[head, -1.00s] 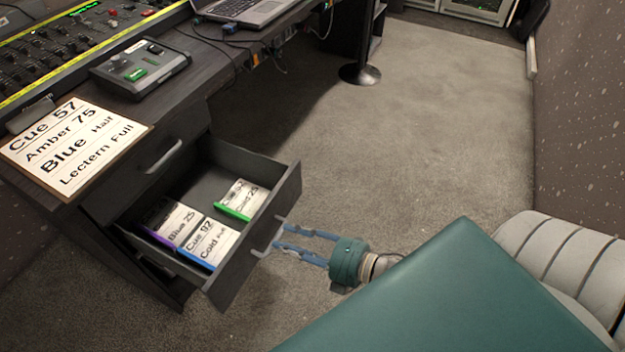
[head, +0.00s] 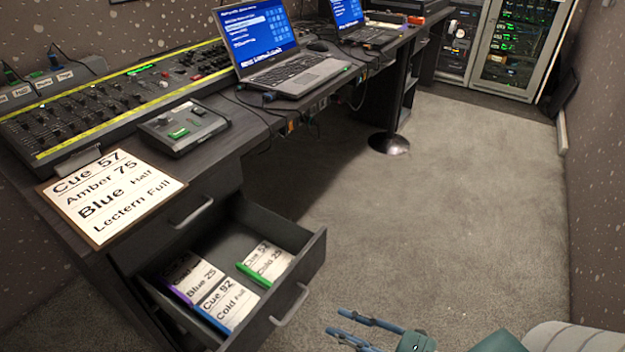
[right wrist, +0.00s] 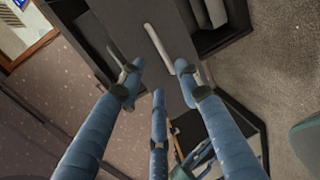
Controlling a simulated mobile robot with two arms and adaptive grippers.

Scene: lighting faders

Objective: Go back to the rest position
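My right gripper (head: 335,322) is at the bottom of the head view, to the right of the open drawer (head: 315,258). Its blue fingers are spread and empty, clear of the drawer's handle (head: 290,305). In the right wrist view the fingers (right wrist: 155,80) are also apart, with a light bar handle (right wrist: 158,45) on a dark front beyond them. My left gripper is not in view.
The drawer holds cards, including a green-edged one (head: 267,260) and a blue-edged one (head: 228,303). A cue sign (head: 110,195), a small control box (head: 183,128), a fader console (head: 110,105) and laptops (head: 290,72) are on the desk. The carpet (head: 460,200) to the right is clear.

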